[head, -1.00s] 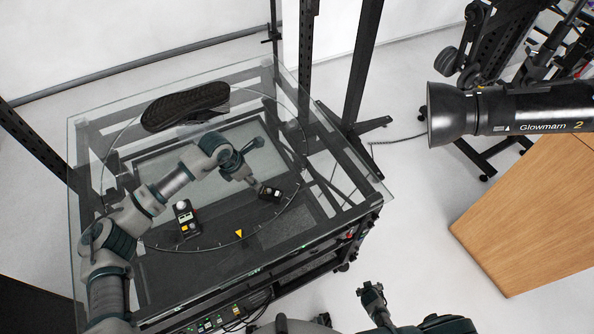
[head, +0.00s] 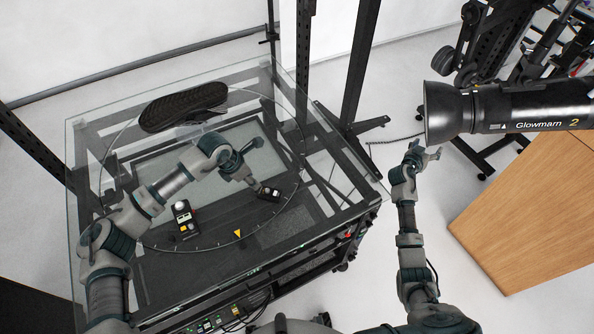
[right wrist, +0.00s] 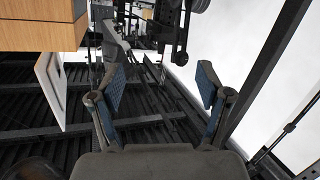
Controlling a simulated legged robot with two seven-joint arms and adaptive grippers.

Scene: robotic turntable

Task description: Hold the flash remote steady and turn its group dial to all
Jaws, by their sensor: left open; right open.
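A small black device, which looks like the flash remote (head: 269,194), lies on the right front part of the round glass plate. Its dial is too small to make out. My left gripper (head: 255,185) is open, with its fingertips right at the device's left end; I cannot tell whether they touch it. My right gripper (head: 421,148) is open and empty, raised to the right of the table, below the lamp head. In the right wrist view the two blue-padded fingers of this gripper (right wrist: 162,90) stand wide apart with nothing between them.
A black handheld meter (head: 183,219) with a white dome lies front left on the glass table (head: 90,190). A dark shoe sole (head: 184,106) lies at the back. A black studio lamp (head: 505,108) and a wooden cabinet (head: 520,220) stand at the right.

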